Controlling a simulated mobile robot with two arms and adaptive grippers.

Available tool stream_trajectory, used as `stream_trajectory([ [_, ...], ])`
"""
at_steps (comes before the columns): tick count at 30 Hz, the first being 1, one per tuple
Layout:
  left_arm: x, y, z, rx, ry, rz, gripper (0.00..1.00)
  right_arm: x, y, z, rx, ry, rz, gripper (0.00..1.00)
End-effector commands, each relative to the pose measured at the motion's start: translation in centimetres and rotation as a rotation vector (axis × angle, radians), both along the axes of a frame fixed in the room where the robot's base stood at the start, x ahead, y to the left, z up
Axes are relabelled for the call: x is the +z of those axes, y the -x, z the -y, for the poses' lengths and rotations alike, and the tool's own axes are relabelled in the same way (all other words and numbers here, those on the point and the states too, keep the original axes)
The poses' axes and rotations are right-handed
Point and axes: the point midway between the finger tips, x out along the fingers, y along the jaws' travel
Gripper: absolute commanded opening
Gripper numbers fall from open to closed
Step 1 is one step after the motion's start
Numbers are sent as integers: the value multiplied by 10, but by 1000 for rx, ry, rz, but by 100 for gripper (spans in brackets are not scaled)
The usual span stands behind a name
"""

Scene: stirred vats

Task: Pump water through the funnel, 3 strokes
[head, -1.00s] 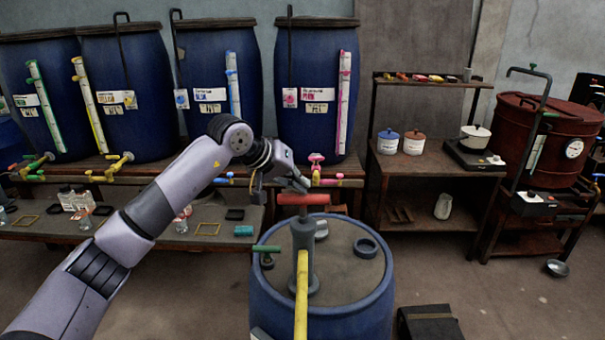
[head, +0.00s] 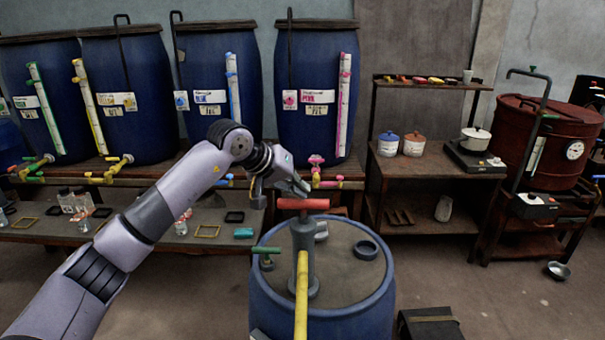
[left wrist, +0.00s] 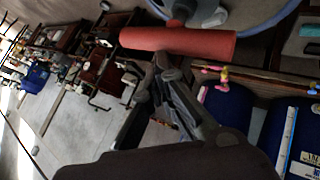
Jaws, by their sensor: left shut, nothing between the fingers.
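A hand pump (head: 304,262) with a grey body stands upright on the lid of a blue drum (head: 345,312). Its red crossbar handle (head: 308,204) sits low, close above the pump body. A yellow pipe (head: 301,300) runs from the pump toward me. My left gripper (head: 302,188) is shut and empty, just above and behind the handle. In the left wrist view the red handle (left wrist: 185,41) lies just beyond the closed fingers (left wrist: 166,78); I cannot tell whether they touch it. I cannot clearly make out a funnel. My right gripper is not in view.
A green-handled tap (head: 266,250) and a dark ring (head: 366,249) are on the drum lid. Blue vats (head: 318,90) stand behind on a bench. A shelf (head: 430,170) and a red vat (head: 545,140) are at right. A dark box (head: 430,324) sits on the floor by the drum.

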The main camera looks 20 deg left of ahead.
Motion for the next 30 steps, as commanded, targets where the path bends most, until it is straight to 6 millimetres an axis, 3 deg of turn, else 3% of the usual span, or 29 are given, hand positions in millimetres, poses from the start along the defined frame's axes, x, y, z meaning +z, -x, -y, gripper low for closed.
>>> stream_trajectory([
  [17,-13,1,0,0,-5,-10,0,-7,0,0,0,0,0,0],
  [30,2,0,-1,1,-5,-9,0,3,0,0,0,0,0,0],
])
